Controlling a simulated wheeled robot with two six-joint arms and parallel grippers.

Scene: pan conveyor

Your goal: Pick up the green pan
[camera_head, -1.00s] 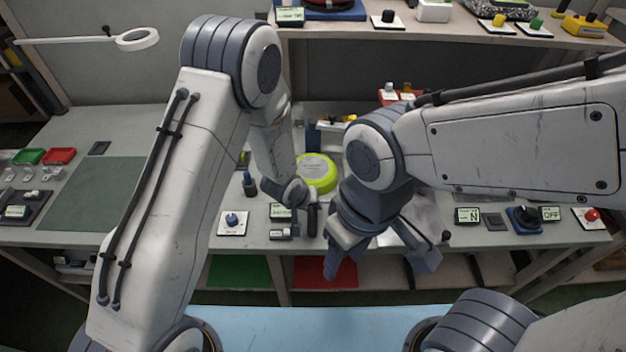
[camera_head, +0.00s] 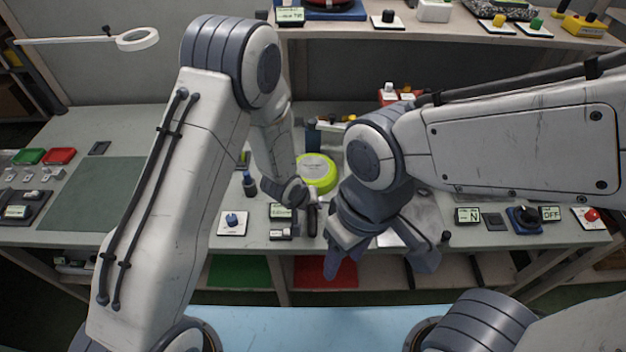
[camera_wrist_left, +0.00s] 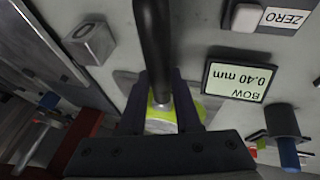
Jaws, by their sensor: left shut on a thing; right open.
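The green pan (camera_head: 318,170) is yellow-green and round, with a dark handle (camera_head: 312,220) pointing toward me on the bench. My left gripper (camera_head: 306,197) is at the pan's near side, where the handle meets the body. In the left wrist view the left gripper (camera_wrist_left: 168,95) is shut on the handle (camera_wrist_left: 155,45), with its fingers on either side of it. Parts of the pan's green body (camera_wrist_left: 163,122) show between the fingers; the rest is hidden. My right gripper (camera_head: 380,262) is open and empty, lower and to the right, in front of the bench edge.
A display reading BOW 0.40 mm (camera_wrist_left: 240,82) and a blue-tipped knob (camera_wrist_left: 286,135) are close by in the wrist view. A blue-knob switch (camera_head: 232,220) is left of the handle. A raised shelf (camera_head: 450,35) spans the back. The green mat (camera_head: 95,192) at left is clear.

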